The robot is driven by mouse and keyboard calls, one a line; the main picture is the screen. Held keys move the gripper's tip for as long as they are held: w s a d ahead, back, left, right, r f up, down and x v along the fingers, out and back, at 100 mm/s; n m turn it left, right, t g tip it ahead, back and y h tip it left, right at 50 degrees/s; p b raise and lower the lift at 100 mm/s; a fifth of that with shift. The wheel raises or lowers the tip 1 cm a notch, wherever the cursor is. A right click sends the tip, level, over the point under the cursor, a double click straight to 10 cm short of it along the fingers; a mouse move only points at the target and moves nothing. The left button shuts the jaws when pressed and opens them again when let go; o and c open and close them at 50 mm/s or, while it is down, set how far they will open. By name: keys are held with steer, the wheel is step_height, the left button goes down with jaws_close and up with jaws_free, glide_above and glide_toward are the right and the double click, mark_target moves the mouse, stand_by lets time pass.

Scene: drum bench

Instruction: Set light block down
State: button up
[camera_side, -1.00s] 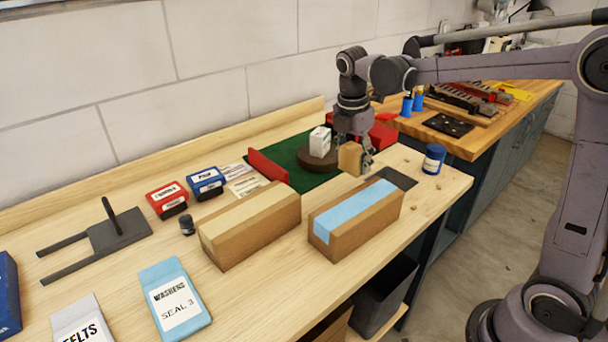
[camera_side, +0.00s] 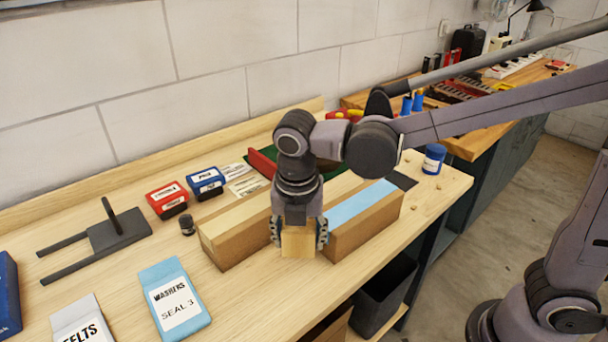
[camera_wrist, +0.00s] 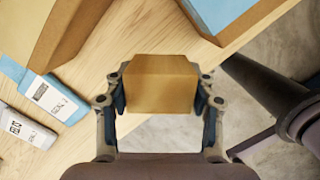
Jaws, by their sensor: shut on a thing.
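The light block (camera_side: 299,241) is a small pale wooden block. My gripper (camera_side: 299,238) is shut on it, with one finger on each side. In the side view the block is in front of the gap between the two long cardboard boxes, near the bench's front edge. In the wrist view the block (camera_wrist: 161,84) sits between the fingers, with bench wood beyond it and grey floor under its near side. I cannot tell whether its underside touches the bench.
A tan-topped box (camera_side: 233,229) is left of my gripper and a blue-topped box (camera_side: 366,215) is right. A blue washers packet (camera_side: 174,296) lies at the front left. The wooden bench (camera_side: 246,299) is clear left of the block. A dark bin (camera_side: 383,296) stands below the edge.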

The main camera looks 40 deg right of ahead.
mark_target(300, 272)
steer(key=shift+f, duration=3.75)
steer(key=shift+f, duration=0.1)
steer(key=o, duration=1.2)
